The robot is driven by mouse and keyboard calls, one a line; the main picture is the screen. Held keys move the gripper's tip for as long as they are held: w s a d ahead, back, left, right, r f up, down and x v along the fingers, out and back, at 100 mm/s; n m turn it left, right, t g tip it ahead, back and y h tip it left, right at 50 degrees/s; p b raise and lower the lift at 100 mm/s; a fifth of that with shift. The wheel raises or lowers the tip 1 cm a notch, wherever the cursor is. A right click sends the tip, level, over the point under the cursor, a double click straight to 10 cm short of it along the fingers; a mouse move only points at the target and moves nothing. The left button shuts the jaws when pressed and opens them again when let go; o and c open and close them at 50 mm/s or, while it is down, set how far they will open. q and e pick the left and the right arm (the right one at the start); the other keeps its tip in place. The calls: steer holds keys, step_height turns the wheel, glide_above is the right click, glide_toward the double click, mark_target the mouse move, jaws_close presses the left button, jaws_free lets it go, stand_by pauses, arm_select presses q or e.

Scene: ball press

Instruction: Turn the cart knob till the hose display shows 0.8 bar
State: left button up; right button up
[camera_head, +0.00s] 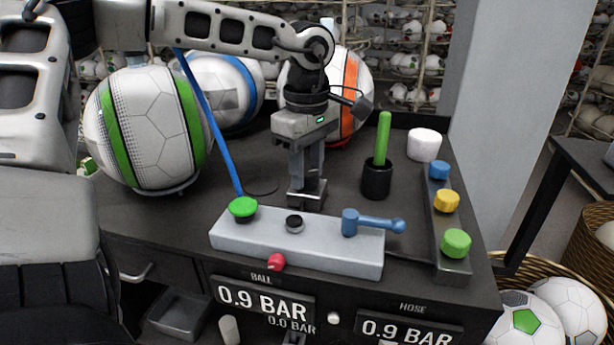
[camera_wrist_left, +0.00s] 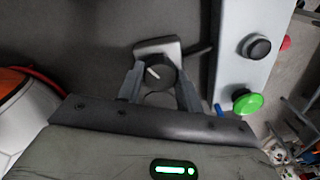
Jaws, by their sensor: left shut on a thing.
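The cart knob (camera_wrist_left: 157,74) is a black round knob with a white mark, seen in the left wrist view between the two fingers. My left gripper (camera_head: 306,192) reaches down to the cart top behind the grey panel and is shut on the knob; it also shows in the left wrist view (camera_wrist_left: 158,90). In the head view the fingers hide the knob. The hose display (camera_head: 408,330) on the cart front reads 0.9 BAR, its lower edge cut off. The ball display (camera_head: 262,300) reads 0.9 BAR, with a smaller 0.0 BAR below. My right gripper is not in view.
The grey panel (camera_head: 330,255) carries a green button (camera_head: 243,207), a black button (camera_head: 295,223), a red knob (camera_head: 276,262) and a blue lever (camera_head: 372,222). A black cup (camera_head: 377,180) with a green handle stands right of my gripper. Large balls (camera_head: 150,130) stand behind and left.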

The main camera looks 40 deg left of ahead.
mark_target(307, 172)
arm_select(q)
steer(key=shift+n+b, duration=0.95)
steer(key=shift+n, duration=0.45)
steer(key=o, duration=1)
steer(key=shift+r, duration=0.15)
step_height(307, 172, up, 16)
steer(key=shift+f+p, duration=0.15)
steer(key=shift+p, duration=0.15)
